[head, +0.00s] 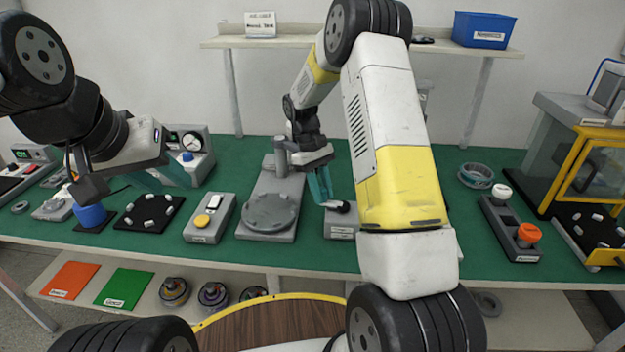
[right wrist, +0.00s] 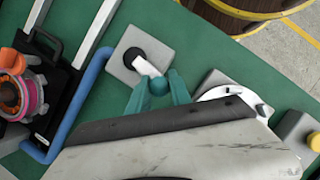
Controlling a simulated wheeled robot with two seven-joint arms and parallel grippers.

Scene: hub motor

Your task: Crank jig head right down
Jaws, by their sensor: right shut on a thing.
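The jig has a grey base plate with a round disc (head: 270,211) and an upright post (head: 281,155) at its back. To its right stands a small grey crank box (head: 341,228). In the right wrist view the crank box (right wrist: 120,66) has a black hub and a white crank arm (right wrist: 148,67) ending in a round teal knob (right wrist: 158,86). My right gripper (head: 325,198) is shut on that knob, its teal fingers on either side of it. My left gripper (head: 163,178) is open and empty above the table's left part, away from the jig.
A grey box with a yellow button (head: 202,221) stands left of the jig. A black mat (head: 150,213) with small white parts lies further left.

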